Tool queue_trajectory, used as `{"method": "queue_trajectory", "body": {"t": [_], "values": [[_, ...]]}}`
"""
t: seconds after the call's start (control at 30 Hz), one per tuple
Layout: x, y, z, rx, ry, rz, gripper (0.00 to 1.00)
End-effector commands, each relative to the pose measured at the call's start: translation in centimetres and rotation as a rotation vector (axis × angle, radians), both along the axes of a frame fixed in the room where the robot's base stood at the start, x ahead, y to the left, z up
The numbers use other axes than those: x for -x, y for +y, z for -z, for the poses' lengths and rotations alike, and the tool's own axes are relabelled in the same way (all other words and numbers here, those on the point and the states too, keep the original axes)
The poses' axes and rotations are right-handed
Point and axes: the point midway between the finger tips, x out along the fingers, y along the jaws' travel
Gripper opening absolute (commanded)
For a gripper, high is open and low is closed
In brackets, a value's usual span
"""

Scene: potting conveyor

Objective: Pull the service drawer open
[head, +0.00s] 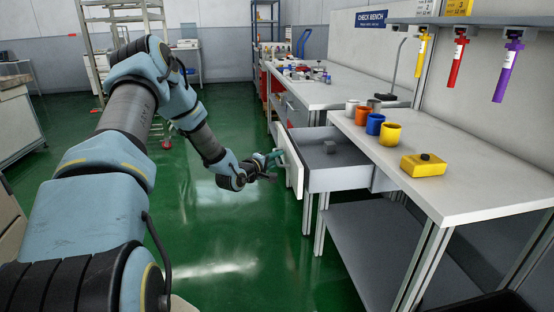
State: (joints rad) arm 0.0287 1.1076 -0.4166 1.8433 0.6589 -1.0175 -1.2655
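The service drawer (338,181) sticks out from under the bench with the check bench sign, toward the left. The handle itself is not clearly visible.
White, orange, blue and yellow cups (391,134) and a yellow box with a black knob (424,165) stand on the bench top (470,190). A lower shelf (375,240) lies beneath. A second bench (315,95) stands behind. The green floor (215,225) left of the drawer is clear.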

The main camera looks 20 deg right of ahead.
Motion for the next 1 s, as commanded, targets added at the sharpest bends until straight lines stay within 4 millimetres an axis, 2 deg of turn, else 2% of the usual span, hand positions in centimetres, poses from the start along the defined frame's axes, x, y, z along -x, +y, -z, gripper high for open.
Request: {"method": "queue_trajectory", "body": {"t": [0.17, 0.27, 0.7, 1.0], "values": [[0.1, 0.2, 0.0, 0.0, 0.0, -0.001, 0.27], [0.7, 1.0, -0.1, -0.001, 0.0, -0.001, 0.27], [5.6, 7.2, -1.3, -0.001, 0.0, -0.002, 0.27], [6.7, 8.4, -1.6, 0.0, 0.0, 0.0, 0.27]]}}
